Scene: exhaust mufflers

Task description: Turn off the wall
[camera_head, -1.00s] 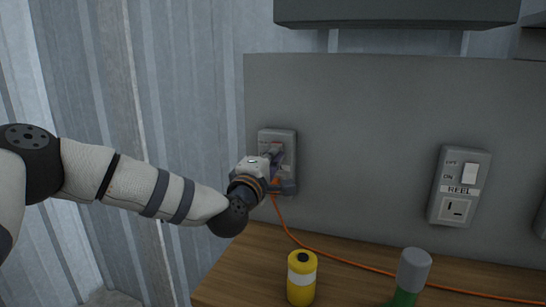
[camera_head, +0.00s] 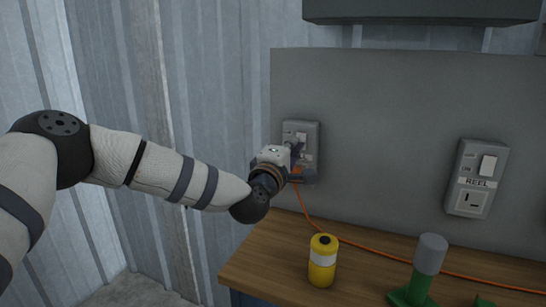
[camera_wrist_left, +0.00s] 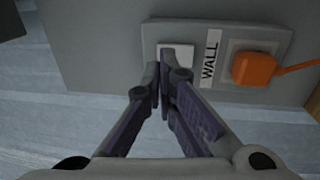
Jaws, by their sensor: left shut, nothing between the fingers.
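The grey wall switch plate (camera_head: 313,130) is on the left part of the grey backboard. Its pale rocker (camera_head: 301,136) shows just above my left gripper (camera_head: 297,148). In the left wrist view, the white rocker (camera_wrist_left: 181,50) sits beside the WALL label (camera_wrist_left: 211,55), with an orange plug (camera_wrist_left: 254,68) on the label's far side. My left gripper (camera_wrist_left: 163,84) is shut and empty, its tips at the rocker's lower-left edge in that view. The fingers cover part of the rocker; contact cannot be told. My right gripper is not in view.
A REEL switch plate (camera_head: 465,195) is on the board to the right. A yellow canister (camera_head: 322,262) and a grey-topped green item (camera_head: 428,255) stand on the wooden bench (camera_head: 262,262). An orange cable (camera_head: 365,247) runs across the bench. A dark box (camera_head: 420,10) overhangs the board.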

